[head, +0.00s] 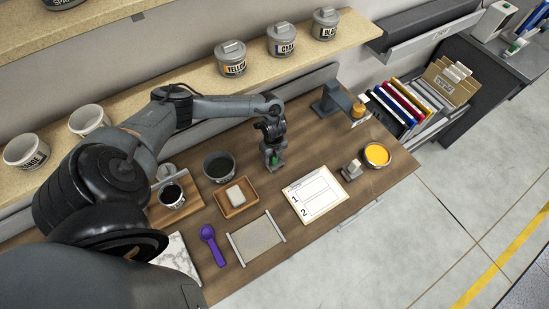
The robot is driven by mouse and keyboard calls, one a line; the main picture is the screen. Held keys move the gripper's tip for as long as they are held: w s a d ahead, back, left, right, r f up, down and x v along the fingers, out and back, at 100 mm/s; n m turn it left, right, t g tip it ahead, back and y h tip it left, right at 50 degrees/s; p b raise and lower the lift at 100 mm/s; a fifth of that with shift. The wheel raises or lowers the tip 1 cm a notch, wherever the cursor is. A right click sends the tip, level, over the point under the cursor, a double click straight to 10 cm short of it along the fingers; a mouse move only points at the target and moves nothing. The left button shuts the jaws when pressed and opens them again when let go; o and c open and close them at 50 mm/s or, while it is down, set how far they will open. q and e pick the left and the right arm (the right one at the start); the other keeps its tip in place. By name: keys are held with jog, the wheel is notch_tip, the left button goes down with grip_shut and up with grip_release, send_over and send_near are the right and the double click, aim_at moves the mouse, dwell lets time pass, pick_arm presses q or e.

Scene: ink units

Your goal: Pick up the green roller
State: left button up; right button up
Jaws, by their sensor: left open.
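My left arm reaches in from the left over the wooden table. Its gripper (273,158) points down at the middle of the table and is open. A small green part, likely the green roller (274,161), shows at the fingertips. The fingers hide most of it, and I cannot tell whether they touch it. My right gripper is not in view.
On the table (300,245) are a dark bowl (219,165), a wooden tray with a pale block (236,196), a purple scoop (211,243), a grey mat (257,240), a numbered sheet (316,194) and a yellow-filled dish (377,154). A grey stand (333,101) is behind.

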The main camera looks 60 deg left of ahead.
pick_arm(q)
jog(key=shift+f, duration=0.35)
jog(key=c, duration=1)
jog(key=shift+c, duration=0.2)
jog(key=shift+r, duration=0.2)
jog(key=shift+r, duration=0.2)
notch_tip(320, 180, up, 3)
jog(key=shift+r+b, duration=0.15)
jog(key=shift+b, duration=0.25)
jog(key=d+r+p, duration=0.1)
jog(key=d+r, duration=0.6)
jog(key=d, duration=0.4)
jog(key=shift+s+d, duration=0.3)
